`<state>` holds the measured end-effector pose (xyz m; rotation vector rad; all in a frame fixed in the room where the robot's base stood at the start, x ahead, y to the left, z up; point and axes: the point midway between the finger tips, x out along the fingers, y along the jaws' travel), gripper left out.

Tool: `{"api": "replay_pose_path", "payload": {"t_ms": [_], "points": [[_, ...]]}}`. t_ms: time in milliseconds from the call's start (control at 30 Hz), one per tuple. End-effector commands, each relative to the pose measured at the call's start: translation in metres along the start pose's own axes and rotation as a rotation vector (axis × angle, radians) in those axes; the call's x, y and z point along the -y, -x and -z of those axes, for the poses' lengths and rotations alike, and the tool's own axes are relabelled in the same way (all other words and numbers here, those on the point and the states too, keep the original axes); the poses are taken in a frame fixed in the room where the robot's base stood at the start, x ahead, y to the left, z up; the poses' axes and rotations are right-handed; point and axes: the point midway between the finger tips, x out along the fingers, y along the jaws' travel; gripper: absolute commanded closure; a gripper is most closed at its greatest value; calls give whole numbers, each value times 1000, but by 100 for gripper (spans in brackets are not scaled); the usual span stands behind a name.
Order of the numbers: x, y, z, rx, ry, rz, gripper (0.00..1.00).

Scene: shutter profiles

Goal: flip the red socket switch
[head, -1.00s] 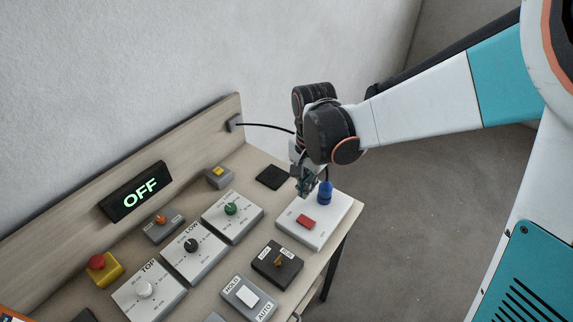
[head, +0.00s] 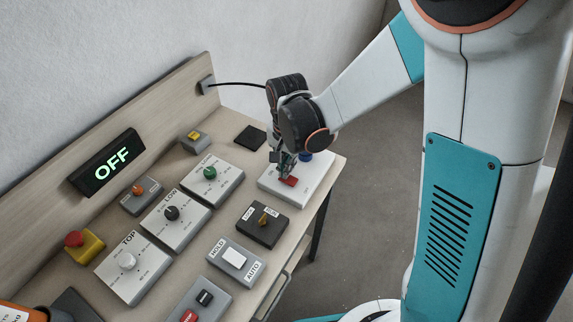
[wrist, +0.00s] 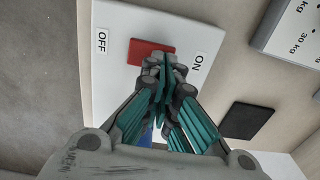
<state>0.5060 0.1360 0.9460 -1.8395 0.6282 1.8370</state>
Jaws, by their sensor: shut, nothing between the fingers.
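The red socket switch (head: 289,181) is a red rocker on a white socket plate (head: 314,189) at the right end of the bench. In the wrist view the red rocker (wrist: 147,48) lies between an OFF label (wrist: 102,42) and an ON label (wrist: 197,63). My gripper (head: 285,172) is shut and empty, its fingertips at the rocker. In the wrist view the fingertips (wrist: 160,60) overlap the rocker's lower edge on the ON side and hide part of it; I cannot tell whether they touch. A blue plug (head: 306,156) is partly hidden behind my gripper.
A lit display (head: 108,163) on the back board reads OFF. Left of the socket plate are white knob boxes (head: 214,182), a dark key switch box (head: 262,225) and a HOLD/AUTO rocker box (head: 235,262). A flat black pad (head: 250,138) lies behind the plate.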

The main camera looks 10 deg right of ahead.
Motion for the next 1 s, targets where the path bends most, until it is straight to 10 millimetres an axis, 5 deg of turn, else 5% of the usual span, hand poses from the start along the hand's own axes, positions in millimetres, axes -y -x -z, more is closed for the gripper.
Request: {"api": "replay_pose_path", "payload": {"t_ms": [1000], "points": [[-13, -2, 0, 0, 0, 0, 100]]}}
